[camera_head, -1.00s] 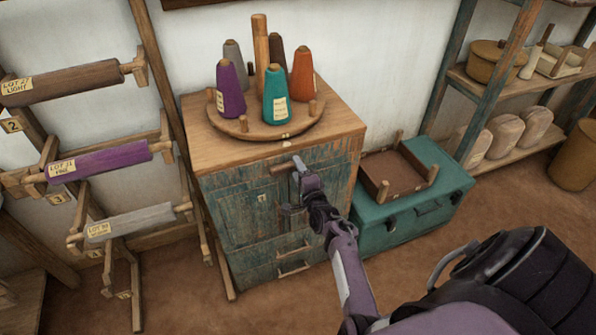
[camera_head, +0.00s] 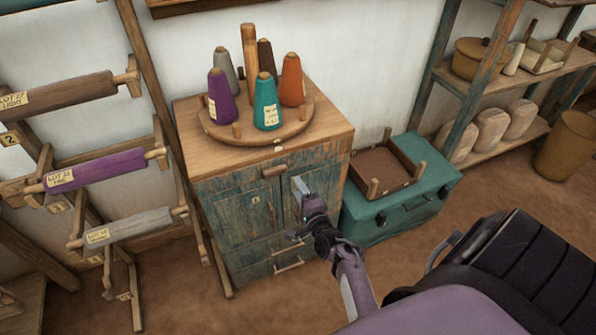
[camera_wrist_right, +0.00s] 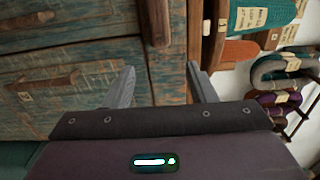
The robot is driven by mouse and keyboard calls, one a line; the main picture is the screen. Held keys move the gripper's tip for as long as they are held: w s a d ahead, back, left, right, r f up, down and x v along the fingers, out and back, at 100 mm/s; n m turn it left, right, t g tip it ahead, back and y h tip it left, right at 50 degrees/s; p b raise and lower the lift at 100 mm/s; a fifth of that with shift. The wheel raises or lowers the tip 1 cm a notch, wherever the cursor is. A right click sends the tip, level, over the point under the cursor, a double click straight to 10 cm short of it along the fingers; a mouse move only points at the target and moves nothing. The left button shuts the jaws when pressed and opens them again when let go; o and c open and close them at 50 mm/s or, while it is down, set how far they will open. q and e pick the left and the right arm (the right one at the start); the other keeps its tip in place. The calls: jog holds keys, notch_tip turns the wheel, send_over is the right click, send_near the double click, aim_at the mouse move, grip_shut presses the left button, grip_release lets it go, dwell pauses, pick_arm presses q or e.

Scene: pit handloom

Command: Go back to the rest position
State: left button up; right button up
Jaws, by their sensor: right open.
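My right gripper (camera_head: 298,210) is open and empty in front of the worn blue-green cabinet (camera_head: 235,215). In the right wrist view its two fingers (camera_wrist_right: 160,90) stand apart, with the cabinet front and a wooden handle (camera_wrist_right: 154,22) beyond them. Nothing is between the fingers. In the head view the gripper is below and right of the upper handle (camera_head: 274,171); I cannot tell the exact gap to the cabinet. My left gripper is not in view.
A round wooden stand (camera_head: 222,131) with several coloured cones is on the cabinet. A teal chest (camera_head: 405,210) with a brown tray (camera_head: 384,165) stands at right. A roller rack (camera_head: 120,225) is at left, shelves (camera_head: 505,90) at far right. Floor in front is clear.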

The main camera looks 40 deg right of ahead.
dwell(0.3)
jog(key=s+a+f+n+g+y, duration=0.25)
jog(key=s+a+f+n, duration=0.2)
jog(key=f, duration=0.35)
jog(key=s+a+f+n+g+y, duration=0.1)
jog(key=s+a+f+n+g, duration=0.3)
jog(key=f, duration=0.4)
jog(key=s+a+f+n+g+y, duration=0.1)
jog(key=s+a+f+n+y, duration=0.1)
jog(key=s+a+f+n, duration=0.45)
jog(key=s+f+n+g, duration=0.4)
jog(key=s+f, duration=0.3)
jog(key=s, duration=0.7)
jog(key=s+f+n+g+h, duration=0.1)
jog(key=s+f+n+g, duration=0.3)
jog(key=s, duration=1)
notch_tip(320, 180, down, 3)
jog(key=shift+s+r+n+g, duration=0.1)
jog(key=shift+s+n+g, duration=0.2)
jog(key=shift+g, duration=0.15)
jog(key=shift+a, duration=0.1)
jog(key=shift+c, duration=0.4)
